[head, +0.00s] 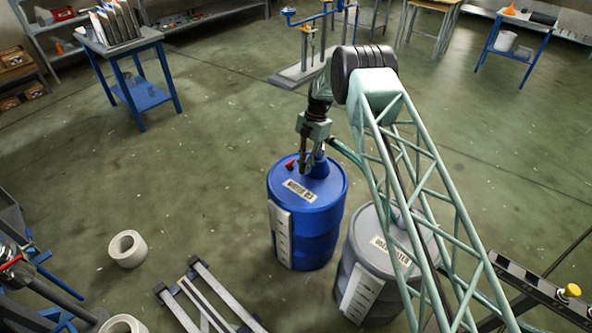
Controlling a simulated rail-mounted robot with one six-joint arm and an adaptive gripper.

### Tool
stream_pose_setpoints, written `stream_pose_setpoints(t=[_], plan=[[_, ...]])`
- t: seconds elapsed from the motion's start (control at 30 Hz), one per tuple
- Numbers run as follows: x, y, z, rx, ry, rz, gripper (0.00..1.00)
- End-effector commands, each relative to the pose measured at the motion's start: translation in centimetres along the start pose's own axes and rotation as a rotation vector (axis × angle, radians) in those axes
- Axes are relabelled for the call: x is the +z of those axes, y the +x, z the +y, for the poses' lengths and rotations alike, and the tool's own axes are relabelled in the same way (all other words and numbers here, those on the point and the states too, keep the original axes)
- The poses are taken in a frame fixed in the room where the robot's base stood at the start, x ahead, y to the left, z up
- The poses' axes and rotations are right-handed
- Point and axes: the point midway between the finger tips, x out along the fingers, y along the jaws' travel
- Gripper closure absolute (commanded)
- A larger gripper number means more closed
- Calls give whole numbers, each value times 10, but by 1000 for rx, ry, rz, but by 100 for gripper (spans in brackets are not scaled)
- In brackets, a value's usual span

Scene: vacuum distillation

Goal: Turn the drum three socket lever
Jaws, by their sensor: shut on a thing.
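A blue drum (330,222) stands upright on the floor, with a white label and a scale strip on its side. A small red lever (291,164) shows on its top, at the left of my gripper. My gripper (305,168) points down over the drum top and is shut at the socket there, on what looks like the socket lever. The fingers hide most of the socket, and the exact contact is too small to see. A grey drum (355,258) stands to the right, partly behind my arm. The drum label print is too small to read surely.
White rolls (128,249) lie on the floor at left. A grey metal frame (207,300) lies in front of the blue drum. A blue table (140,95) stands at the back left, and a stand (300,74) behind my gripper.

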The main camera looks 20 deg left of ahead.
Motion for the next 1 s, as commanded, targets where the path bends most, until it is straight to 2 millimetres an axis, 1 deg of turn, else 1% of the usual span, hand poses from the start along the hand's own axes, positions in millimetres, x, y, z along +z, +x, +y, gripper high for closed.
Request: stream_pose_setpoints(t=[0.2,0.67,0.7,0.83,1.0], plan=[[10,-5,-10,3,15,29,100],[12,-6,-12,5,19,35,100],[12,-6,-12,4,19,34,86],[12,-6,-12,4,19,34,74],[12,-6,-12,4,18,34,74]])
